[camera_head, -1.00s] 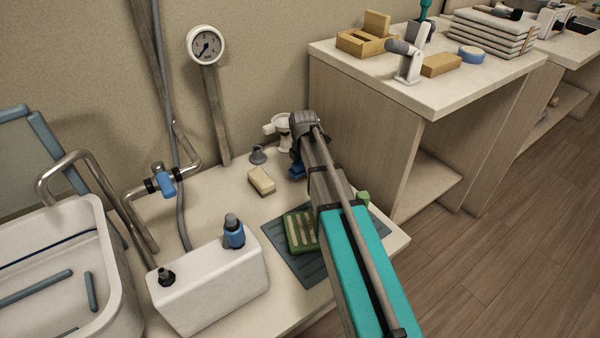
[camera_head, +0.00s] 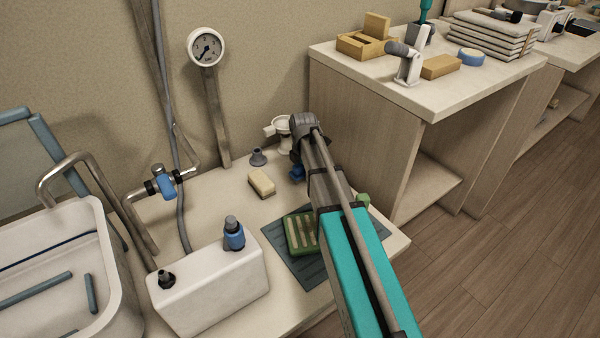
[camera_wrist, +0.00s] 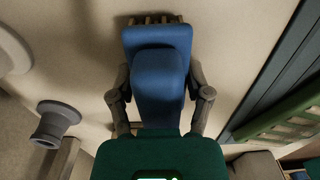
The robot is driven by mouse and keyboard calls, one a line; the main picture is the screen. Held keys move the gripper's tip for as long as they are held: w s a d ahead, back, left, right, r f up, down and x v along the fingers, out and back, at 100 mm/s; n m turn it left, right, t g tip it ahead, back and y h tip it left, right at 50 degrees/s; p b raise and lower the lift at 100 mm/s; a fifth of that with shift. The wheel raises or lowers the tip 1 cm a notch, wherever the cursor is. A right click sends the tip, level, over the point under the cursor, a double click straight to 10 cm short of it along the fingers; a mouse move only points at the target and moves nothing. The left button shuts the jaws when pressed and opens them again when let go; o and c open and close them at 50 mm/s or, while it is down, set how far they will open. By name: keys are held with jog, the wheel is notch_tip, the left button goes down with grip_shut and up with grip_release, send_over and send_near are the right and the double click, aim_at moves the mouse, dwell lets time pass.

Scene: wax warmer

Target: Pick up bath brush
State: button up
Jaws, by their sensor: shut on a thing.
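The bath brush (camera_wrist: 160,75) appears as a blue block with a rounded raised part and tan bristles at its far edge. In the wrist view it fills the space between my two fingers. My gripper (camera_wrist: 160,98) is shut on its sides. In the head view only a small blue part of the brush (camera_head: 297,173) shows below my wrist, near the back of the counter. My arm hides the fingers there. I cannot tell whether the brush touches the counter.
A cream sponge block (camera_head: 262,183) and a grey knob (camera_head: 258,157) are left of my gripper. A white fitting (camera_head: 279,128) stands close behind. A green slatted dish (camera_head: 300,235) lies on a dark mat (camera_head: 280,250). A white tank (camera_head: 210,285) stands at front left.

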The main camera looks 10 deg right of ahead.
jog(key=shift+r, duration=0.15)
jog(key=shift+r+p, duration=0.95)
jog(key=shift+p, duration=0.15)
jog(key=s+r+p, duration=1)
jog(key=s, duration=0.4)
jog(key=shift+d+r+p, duration=0.4)
jog(key=shift+d, duration=0.05)
jog(key=o, duration=0.5)
jog(key=c, duration=0.3)
